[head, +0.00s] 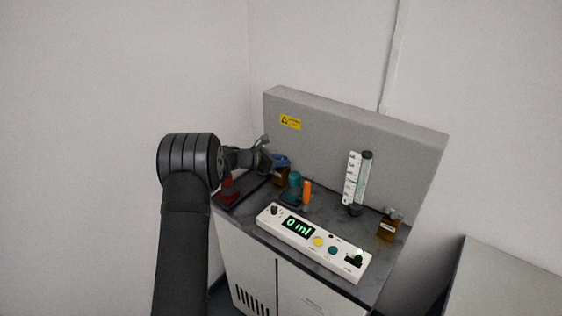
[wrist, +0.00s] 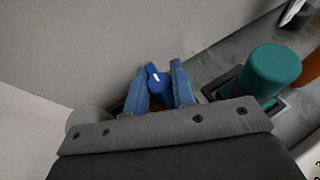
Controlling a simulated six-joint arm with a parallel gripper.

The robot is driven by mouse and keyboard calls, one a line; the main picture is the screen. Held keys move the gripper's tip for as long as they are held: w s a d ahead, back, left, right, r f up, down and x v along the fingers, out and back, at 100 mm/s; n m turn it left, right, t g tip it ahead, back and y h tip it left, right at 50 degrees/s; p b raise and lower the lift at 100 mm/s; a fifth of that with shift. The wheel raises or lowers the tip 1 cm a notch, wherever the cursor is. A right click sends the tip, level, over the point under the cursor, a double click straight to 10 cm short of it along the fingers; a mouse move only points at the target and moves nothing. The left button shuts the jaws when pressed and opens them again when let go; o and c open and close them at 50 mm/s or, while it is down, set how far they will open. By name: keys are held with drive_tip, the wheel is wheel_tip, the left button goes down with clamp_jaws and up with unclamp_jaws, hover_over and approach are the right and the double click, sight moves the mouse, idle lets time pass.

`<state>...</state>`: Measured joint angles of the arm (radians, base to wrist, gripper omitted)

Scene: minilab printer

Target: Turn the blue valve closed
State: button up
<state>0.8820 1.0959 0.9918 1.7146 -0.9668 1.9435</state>
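The blue valve (wrist: 157,78) has a dark blue handle with a white mark. In the wrist view it shows between the two fingers of my gripper (wrist: 158,72). The fingers stand apart on either side of it; I cannot tell whether they touch it. In the head view, the blue valve (head: 283,160) sits on top of a brown bottle (head: 281,177) at the back left of the bench. My gripper (head: 266,155) is just left of it there, and partly hides it.
An orange object (head: 307,191), a white control panel (head: 313,241) reading 0 ml, a measuring tube (head: 353,178) and another brown bottle (head: 388,228) stand farther right. A red object (head: 229,187) lies below my gripper. A grey panel (head: 330,130) rises behind.

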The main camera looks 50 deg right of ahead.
clamp_jaws()
drive_tip(key=shift+r, duration=0.1)
drive_tip(key=n+t, duration=0.2)
drive_tip(key=t, duration=0.1)
drive_tip(key=shift+n+h, duration=0.3)
drive_tip(key=shift+n, duration=0.1)
drive_tip(key=shift+n+t, duration=1.2)
drive_tip(key=shift+t, duration=0.3)
drive_tip(key=shift+n+t, duration=0.4)
drive_tip(key=o, duration=0.6)
unclamp_jaws()
